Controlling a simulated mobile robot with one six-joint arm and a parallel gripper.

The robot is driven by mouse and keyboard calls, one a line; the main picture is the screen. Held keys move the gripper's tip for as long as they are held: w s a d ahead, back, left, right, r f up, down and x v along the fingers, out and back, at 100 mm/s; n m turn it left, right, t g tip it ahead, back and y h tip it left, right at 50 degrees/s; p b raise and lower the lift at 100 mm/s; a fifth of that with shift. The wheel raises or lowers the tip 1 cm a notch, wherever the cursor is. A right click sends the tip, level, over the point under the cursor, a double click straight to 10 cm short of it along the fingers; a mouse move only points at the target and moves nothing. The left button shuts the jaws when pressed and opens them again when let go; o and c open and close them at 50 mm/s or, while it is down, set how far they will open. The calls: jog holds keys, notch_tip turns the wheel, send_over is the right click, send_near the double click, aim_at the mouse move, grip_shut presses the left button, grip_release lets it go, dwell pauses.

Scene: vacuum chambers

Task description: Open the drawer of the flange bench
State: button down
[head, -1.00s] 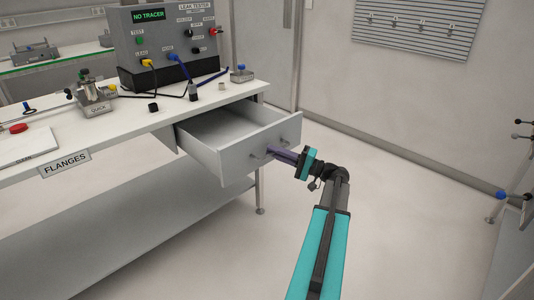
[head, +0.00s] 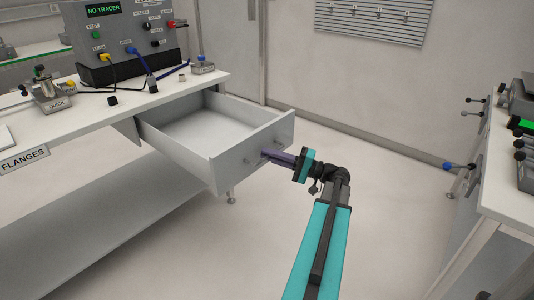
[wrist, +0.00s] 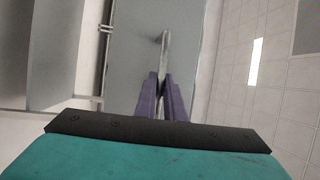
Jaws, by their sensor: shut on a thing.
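The flange bench (head: 60,138) stands at the left in the head view, with a "FLANGES" label on its front edge. Its grey drawer (head: 225,160) is pulled well out, and its inside looks empty. My gripper (head: 266,156) is at the drawer front, its purple fingers shut on the bar handle (wrist: 165,48). In the wrist view the fingers (wrist: 162,92) close around the near part of the handle, and the drawer front (wrist: 135,55) lies beyond. The exact contact is partly hidden by the fingers.
A leak tester (head: 125,35) reading "NO TRACER", a small quick fitting (head: 50,95) and cables sit on the bench top. Another bench (head: 510,195) with valve handles stands at the right. The floor (head: 390,200) between is clear.

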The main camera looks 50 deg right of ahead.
jog(key=shift+s+d+r, duration=0.1)
jog(key=shift+d, duration=0.15)
jog(key=c, duration=2)
grip_release()
jog(key=shift+o, duration=0.8)
jog(key=shift+a, duration=0.15)
